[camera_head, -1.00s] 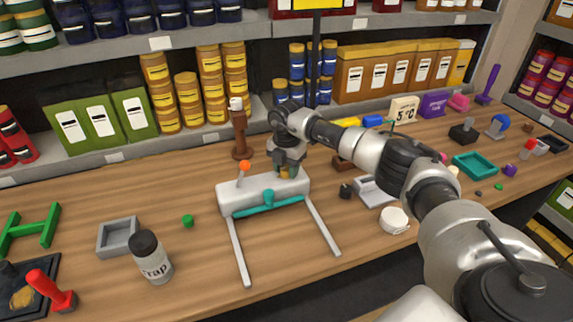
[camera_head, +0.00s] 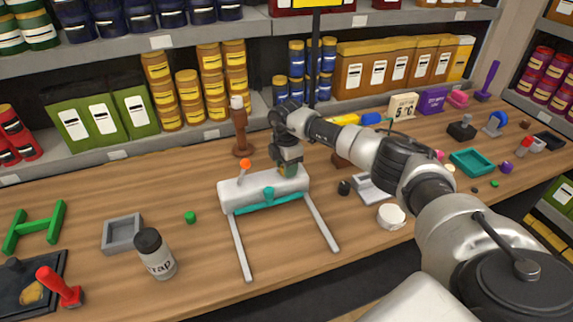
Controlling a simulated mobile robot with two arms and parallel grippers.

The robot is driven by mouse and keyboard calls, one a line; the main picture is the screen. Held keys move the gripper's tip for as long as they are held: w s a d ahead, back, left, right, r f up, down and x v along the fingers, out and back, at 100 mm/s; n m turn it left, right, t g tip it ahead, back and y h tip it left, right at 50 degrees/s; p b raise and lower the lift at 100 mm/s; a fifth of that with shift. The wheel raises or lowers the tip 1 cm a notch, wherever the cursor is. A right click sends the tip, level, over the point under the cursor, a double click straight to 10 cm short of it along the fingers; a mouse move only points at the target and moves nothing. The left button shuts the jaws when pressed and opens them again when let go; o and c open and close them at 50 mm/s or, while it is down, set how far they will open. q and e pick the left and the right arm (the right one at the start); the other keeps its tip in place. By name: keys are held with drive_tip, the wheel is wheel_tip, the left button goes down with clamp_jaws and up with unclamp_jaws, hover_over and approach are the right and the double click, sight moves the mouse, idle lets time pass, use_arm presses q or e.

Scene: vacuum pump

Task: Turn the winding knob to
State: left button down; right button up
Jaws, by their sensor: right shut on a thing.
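The device is a white block (camera_head: 240,194) on the wooden counter, with a teal bar (camera_head: 270,200) along its front and two grey rails reaching toward me. An orange-tipped lever (camera_head: 245,166) stands on its left part. My right gripper (camera_head: 288,172) points down at the right end of the block's top. It is shut on a small part there, most likely the winding knob, which the fingers mostly hide. I cannot read the knob's angle. My left gripper is not in view.
A bottle marked "trap" (camera_head: 156,254) and a grey tray (camera_head: 122,234) stand left of the device. A brown post (camera_head: 240,130) stands behind it. A black knob (camera_head: 344,187) and a white round piece (camera_head: 391,216) lie to the right.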

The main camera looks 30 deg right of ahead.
drive_tip(key=shift+w+r, duration=0.1)
drive_tip(key=shift+r, duration=0.05)
drive_tip(key=o, duration=0.9)
wheel_tip(320, 180, up, 11)
drive_tip(key=b, duration=0.2)
drive_tip(key=shift+b, duration=0.3)
drive_tip(key=shift+f, duration=0.2)
